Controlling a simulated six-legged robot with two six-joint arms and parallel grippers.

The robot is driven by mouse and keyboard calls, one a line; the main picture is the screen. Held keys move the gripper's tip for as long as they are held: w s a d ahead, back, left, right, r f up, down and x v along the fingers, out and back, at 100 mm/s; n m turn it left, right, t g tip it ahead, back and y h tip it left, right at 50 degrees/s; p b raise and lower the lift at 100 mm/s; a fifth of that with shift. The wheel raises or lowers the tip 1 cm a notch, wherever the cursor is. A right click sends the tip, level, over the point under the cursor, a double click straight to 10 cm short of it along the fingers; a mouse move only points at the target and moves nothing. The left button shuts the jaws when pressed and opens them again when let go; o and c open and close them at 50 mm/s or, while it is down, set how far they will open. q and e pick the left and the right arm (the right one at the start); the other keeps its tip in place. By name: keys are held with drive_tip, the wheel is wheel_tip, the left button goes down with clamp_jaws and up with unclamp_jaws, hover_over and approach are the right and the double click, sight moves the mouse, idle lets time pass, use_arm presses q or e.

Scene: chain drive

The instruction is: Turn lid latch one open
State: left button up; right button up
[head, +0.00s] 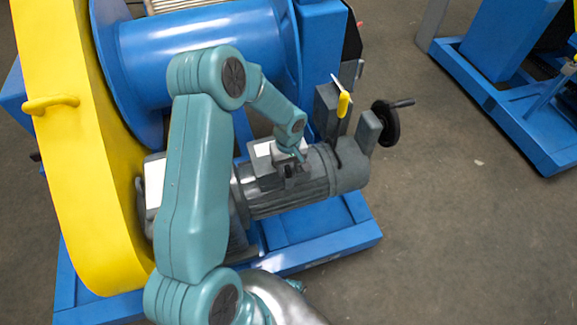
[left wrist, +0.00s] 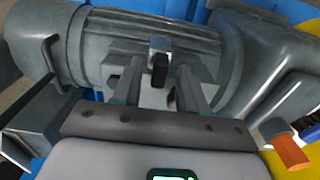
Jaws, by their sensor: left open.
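My left gripper (head: 292,168) reaches down over the grey ribbed motor (head: 345,172). In the left wrist view my left gripper (left wrist: 158,88) is open, with its two fingers apart. A small upright piece with a light grey top and black front (left wrist: 160,66) shows between the fingertips, with a gap on both sides. It may be lid latch one, but no label shows. It stands by a light grey box on the motor. Whether either finger touches it cannot be told. In the head view my wrist and fingers hide most of this spot. My right gripper is not in view.
A yellow guard (head: 75,150) and blue drum (head: 190,50) stand left and behind. A black handwheel (head: 386,122) and yellow-handled lever (head: 343,104) rise right of my gripper. An orange-ended part (left wrist: 289,150) shows at lower right of the wrist view.

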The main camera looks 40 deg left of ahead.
use_arm(q)
clamp_jaws()
drive_tip(key=shift+f+m, duration=0.1)
drive_tip(key=shift+m, duration=0.3)
drive_tip(key=shift+m+b, duration=0.65)
drive_tip(key=shift+m, duration=0.45)
drive_tip(key=m, duration=0.3)
drive_tip(key=shift+a+m+b, duration=0.1)
drive_tip(key=shift+m+b, duration=0.2)
drive_tip(key=shift+b, duration=0.05)
drive_tip(key=m, duration=0.5)
drive_tip(key=shift+s+a, duration=0.1)
drive_tip(key=m+p, duration=0.1)
drive_tip(key=m, duration=0.5)
drive_tip(key=shift+a, duration=0.1)
drive_tip(key=shift+m, duration=0.3)
